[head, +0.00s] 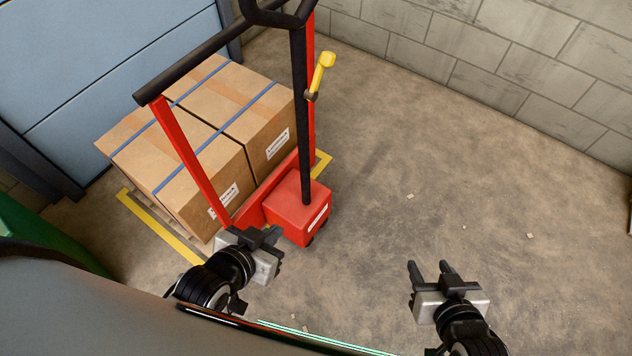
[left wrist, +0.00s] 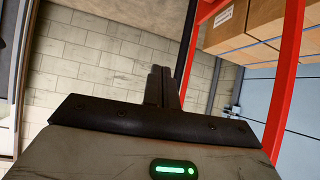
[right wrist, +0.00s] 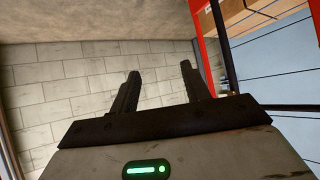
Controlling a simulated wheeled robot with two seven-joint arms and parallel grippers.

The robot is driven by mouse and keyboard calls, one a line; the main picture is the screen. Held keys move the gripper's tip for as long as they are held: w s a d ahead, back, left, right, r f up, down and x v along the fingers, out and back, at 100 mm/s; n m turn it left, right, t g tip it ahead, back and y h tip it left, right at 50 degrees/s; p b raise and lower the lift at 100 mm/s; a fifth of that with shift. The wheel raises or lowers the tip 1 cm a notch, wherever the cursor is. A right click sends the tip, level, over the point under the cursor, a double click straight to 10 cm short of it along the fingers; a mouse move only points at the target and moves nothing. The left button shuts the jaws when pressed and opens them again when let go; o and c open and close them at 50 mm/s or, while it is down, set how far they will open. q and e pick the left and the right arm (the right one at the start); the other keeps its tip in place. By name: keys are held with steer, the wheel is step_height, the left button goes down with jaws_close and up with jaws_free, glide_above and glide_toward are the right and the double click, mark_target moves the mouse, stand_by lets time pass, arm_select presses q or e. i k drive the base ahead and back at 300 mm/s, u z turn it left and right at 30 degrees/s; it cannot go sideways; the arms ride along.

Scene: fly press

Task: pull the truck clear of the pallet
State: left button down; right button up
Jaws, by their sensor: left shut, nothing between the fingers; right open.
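The red pallet truck (head: 299,210) stands in the head view left of centre, with red uprights, a black crossbar and a black tiller with a loop handle (head: 278,12). My right gripper (head: 430,270) is open and empty over bare floor, right of the truck.
Yellow floor lines (head: 160,228) mark the pallet's place. A blue door (head: 90,70) is behind the boxes, and a block wall (head: 500,60) runs along the back right. A green object (head: 45,235) is at the left. The concrete floor (head: 430,190) at right is clear.

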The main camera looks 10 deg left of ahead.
mark_target(278, 200)
steer(key=z, duration=0.75)
steer(key=k, duration=1)
steer(key=z, duration=1)
steer(key=i, duration=0.8)
steer(key=u, duration=0.7)
steer(key=i, duration=2.7)
steer(key=u, duration=1.8)
steer(key=i, duration=1.3)
steer(key=u, duration=1.55)
steer(key=i, duration=0.25)
steer(key=u, duration=0.15)
